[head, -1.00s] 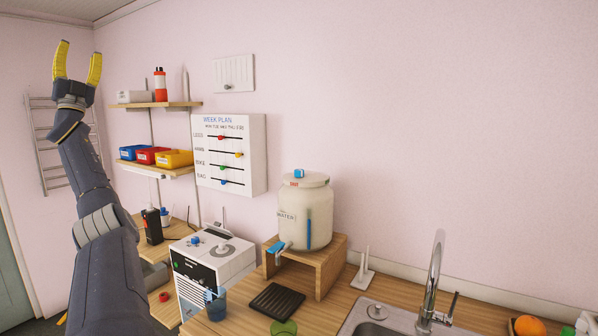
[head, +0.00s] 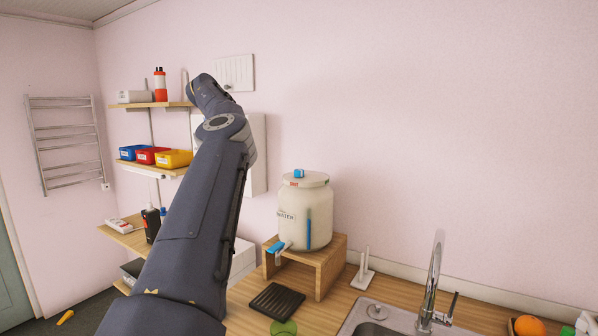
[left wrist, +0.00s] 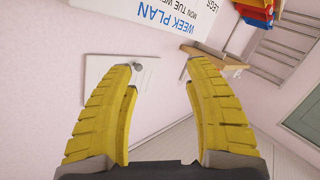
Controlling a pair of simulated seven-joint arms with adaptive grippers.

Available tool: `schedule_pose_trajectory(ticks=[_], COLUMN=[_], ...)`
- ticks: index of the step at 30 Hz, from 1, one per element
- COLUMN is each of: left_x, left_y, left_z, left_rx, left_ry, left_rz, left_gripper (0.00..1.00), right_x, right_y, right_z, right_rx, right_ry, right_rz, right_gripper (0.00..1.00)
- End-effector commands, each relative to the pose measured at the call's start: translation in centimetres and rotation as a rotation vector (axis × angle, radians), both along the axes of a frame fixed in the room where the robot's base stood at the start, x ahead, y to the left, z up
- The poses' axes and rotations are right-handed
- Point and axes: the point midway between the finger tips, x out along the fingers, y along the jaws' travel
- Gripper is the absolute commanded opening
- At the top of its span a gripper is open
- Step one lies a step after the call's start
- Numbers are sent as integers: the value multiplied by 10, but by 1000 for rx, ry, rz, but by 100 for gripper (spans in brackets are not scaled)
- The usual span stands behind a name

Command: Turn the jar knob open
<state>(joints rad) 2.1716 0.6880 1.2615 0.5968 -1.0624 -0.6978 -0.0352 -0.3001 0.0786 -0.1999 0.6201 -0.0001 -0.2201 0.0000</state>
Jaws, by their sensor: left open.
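A cream water jar (head: 305,215) stands upright on a small wooden stand (head: 331,262) on the counter in the head view. A blue knob (head: 299,173) sits on top of its lid, and a blue tap handle (head: 275,248) is at its lower front left. My left arm reaches up across the left of the head view, left of the jar, and its own wrist mostly hides the gripper there. In the left wrist view my left gripper (left wrist: 161,65) is open and empty, facing the wall by a white panel (left wrist: 102,88). My right gripper is not in view.
Shelves with coloured bins (head: 153,156) and a red bottle (head: 160,85) are behind my arm. A black rack (head: 277,301) lies before the stand. A white upright holder (head: 364,270), a tap (head: 434,280) and a sink are to the right. The wall above the jar is clear.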

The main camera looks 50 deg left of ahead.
Motion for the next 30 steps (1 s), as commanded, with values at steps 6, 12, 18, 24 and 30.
schedule_pose_trajectory(ticks=[6,12,18,24,30], left_x=[95,139,142,109,81], left_y=[-123,-229,-298,-322,-331], left_z=[41,42,3,-31,-48], left_rx=[-87,-114,-142,-168,-186], left_ry=[132,352,635,890,1054], left_rz=[-383,-698,-955,-1122,-1215], left_gripper=[52,52,52,52,52], right_x=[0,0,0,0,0], right_y=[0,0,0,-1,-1], right_z=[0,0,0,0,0], right_rx=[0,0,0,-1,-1], right_ry=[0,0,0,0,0], right_rz=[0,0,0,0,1], right_gripper=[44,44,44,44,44])
